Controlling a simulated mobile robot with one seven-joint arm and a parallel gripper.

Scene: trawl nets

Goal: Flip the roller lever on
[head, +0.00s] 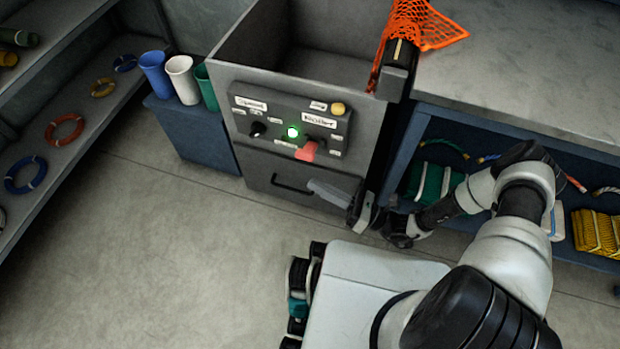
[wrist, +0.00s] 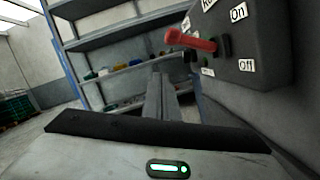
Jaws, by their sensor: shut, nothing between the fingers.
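The roller lever (head: 306,151) has a red handle on the grey control panel (head: 265,117) and sticks out from it. In the wrist view the red handle (wrist: 190,40) juts left from a dark pivot, between an "On" label (wrist: 238,12) above and an "Off" label (wrist: 246,65) below. I cannot tell clearly which position it is in. A green lamp (head: 293,132) beside it is lit. My gripper (head: 316,187) is shut and empty, below the lever in the head view and apart from it. Its closed fingers (wrist: 158,95) point forward alongside the panel in the wrist view.
A black knob (head: 258,129) and a yellow button (head: 338,108) share the panel. An orange net (head: 425,27) hangs over a roller at the upper right. A blue shelf unit (head: 400,150) stands right of the cabinet. Cups (head: 182,78) stand left. Floor at left is clear.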

